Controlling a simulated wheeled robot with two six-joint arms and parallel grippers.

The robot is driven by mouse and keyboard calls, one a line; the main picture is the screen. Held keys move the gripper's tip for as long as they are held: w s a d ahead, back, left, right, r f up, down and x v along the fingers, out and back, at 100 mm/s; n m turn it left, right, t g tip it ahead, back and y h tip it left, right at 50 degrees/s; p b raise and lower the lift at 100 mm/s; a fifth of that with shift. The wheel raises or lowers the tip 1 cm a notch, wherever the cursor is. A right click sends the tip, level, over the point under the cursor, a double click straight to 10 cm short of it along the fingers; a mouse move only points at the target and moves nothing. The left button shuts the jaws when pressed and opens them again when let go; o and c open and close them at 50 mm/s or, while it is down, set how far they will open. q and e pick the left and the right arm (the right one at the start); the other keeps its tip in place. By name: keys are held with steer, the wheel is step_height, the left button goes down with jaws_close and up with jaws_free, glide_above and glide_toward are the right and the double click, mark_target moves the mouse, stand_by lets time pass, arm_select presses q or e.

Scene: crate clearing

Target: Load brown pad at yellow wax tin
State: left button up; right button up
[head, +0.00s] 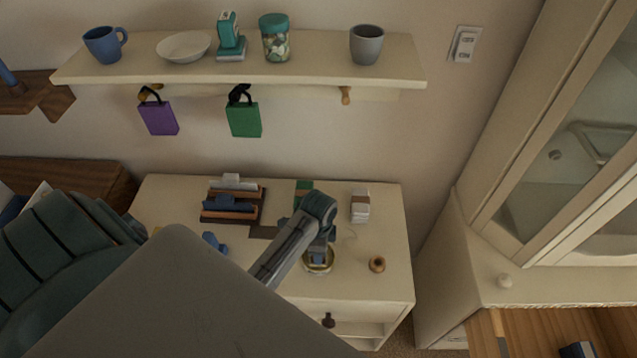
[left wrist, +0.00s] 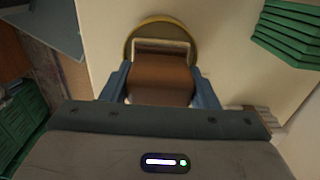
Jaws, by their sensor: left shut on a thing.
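The yellow wax tin (head: 319,268) is a round, yellow-rimmed tin on the pale cabinet top, partly hidden under my left gripper (head: 318,258). In the left wrist view the tin's rim (left wrist: 134,33) curves behind the brown pad (left wrist: 160,78). The pad is a brown block between the blue fingers of my left gripper (left wrist: 160,85), which is shut on it. The pad overlaps the tin's near part; I cannot tell whether it touches the wax. A light rectangular outline (left wrist: 160,43) shows at the pad's far edge. My right gripper is not in view.
On the cabinet top (head: 345,285) are a dark rack (head: 217,216), a blue object (head: 213,242), a green stack (head: 304,187), a white banded bundle (head: 360,206) and a small brown ring (head: 377,264). A shelf (head: 330,76) with cups hangs above.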

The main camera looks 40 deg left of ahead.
arm_select(q)
steer(key=shift+r, duration=3.5)
